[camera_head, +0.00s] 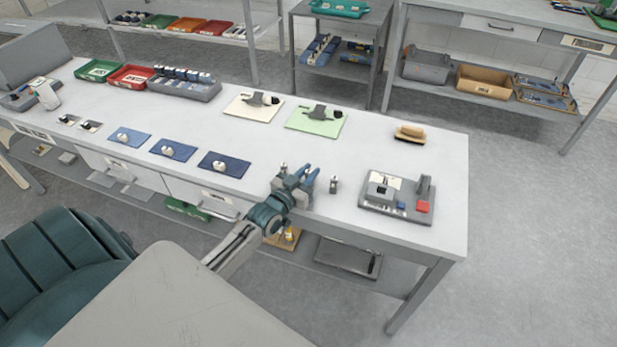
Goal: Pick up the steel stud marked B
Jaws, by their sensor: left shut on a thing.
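My left gripper (305,175) reaches in from the lower left, low over the front edge of the white bench. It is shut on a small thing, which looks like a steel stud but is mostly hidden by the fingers. No letter can be read on it. Another small upright grey metal piece (333,184) stands on the bench just right of the gripper, apart from it. Its marking is too small to read. My right gripper is not in view.
A grey fixture (397,206) stands on the bench's right end, a brush (409,134) behind it. A green mat (317,122) and a cream mat (253,107) lie at the back. A dark blue mat (236,170) lies left of the gripper. The far right corner is clear.

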